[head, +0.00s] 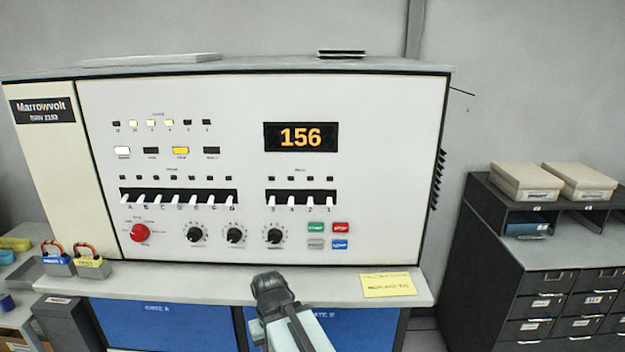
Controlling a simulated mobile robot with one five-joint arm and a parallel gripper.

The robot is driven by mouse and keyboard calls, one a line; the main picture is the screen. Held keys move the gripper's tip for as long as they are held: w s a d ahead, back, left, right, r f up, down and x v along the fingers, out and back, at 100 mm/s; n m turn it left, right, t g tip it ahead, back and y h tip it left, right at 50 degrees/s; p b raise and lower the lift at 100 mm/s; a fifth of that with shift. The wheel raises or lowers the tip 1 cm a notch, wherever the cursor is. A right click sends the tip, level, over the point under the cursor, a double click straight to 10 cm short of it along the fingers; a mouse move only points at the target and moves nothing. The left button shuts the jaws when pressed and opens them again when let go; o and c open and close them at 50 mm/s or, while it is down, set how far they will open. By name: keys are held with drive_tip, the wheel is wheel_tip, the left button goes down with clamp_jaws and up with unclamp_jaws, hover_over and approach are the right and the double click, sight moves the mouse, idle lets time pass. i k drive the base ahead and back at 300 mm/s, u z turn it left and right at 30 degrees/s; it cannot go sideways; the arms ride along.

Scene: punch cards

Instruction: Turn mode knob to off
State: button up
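A red knob (140,232) sits at the lower left of the white machine panel (360,100), with small labels around it. Three black knobs (196,234), (236,235), (275,236) stand in a row to its right. The labels are too small to read, so I cannot tell for certain which is the mode knob or its setting. My gripper (271,287) is at the lower middle, in front of the console's edge and below the rightmost black knob. It appears apart from all knobs. Its fingers are dark and bunched together in view; I cannot tell whether they are open.
Rows of white toggle switches (178,197) lie above the knobs. Green, red, grey and blue buttons (328,236) are at the right. An orange display (300,137) reads 156. Padlocks (90,265) and a yellow note (388,285) lie on the ledge. A dark cabinet (540,262) stands right.

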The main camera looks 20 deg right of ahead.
sight(139, 232)
drive_tip(key=z, duration=0.05)
drive_tip(key=k, duration=0.5)
drive_tip(key=u, duration=1.8)
drive_tip(key=i, duration=0.55)
drive_tip(key=z, duration=0.05)
